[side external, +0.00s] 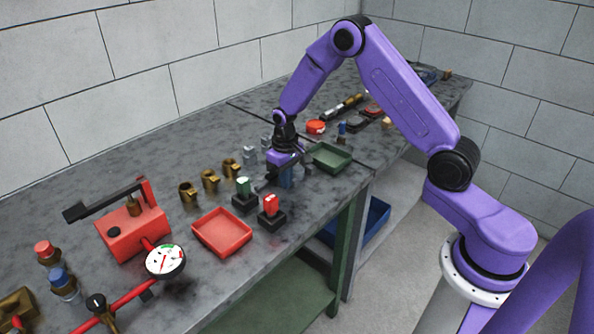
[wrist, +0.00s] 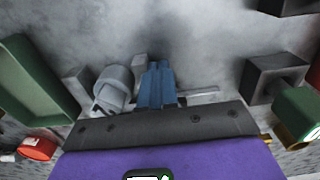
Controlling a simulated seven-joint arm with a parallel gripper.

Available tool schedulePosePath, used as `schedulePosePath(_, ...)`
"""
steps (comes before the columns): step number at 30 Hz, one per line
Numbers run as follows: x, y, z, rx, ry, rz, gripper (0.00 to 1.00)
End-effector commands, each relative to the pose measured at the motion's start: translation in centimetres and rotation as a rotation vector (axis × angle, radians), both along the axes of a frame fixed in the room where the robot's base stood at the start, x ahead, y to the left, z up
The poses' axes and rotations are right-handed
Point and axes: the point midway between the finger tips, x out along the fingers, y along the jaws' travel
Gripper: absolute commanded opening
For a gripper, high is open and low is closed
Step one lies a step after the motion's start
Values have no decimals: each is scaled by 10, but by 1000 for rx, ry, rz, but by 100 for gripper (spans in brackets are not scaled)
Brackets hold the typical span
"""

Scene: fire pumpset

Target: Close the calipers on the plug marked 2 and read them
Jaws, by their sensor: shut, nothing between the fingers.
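My gripper (side external: 286,182) is low over the bench, between the green tray and the green-topped block. In the wrist view its blue fingers (wrist: 157,85) are together with nothing between them. A grey rounded piece (wrist: 115,84) is just left of the fingers, and a thin grey bar (wrist: 200,93) shows to their right; I cannot tell whether either belongs to the calipers. Small grey pieces (side external: 249,155) stand behind the gripper in the side view. A green-topped piece (side external: 243,187) and a red-topped piece (side external: 270,205) stand on dark blocks. No number 2 is legible and no caliper reading shows.
A green tray (side external: 331,157) is right of the gripper, and a red tray (side external: 222,232) is nearer the front. Several brass fittings (side external: 210,180) stand toward the wall. A red pump (side external: 133,232) with a gauge (side external: 166,261) is at left. The bench's front edge is close.

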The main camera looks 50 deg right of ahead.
Motion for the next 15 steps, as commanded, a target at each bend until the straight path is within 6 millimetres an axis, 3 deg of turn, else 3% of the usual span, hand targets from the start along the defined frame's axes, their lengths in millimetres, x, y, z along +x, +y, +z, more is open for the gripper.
schedulePosePath(15, 0, -12, 0, 0, 0, -1, 0)
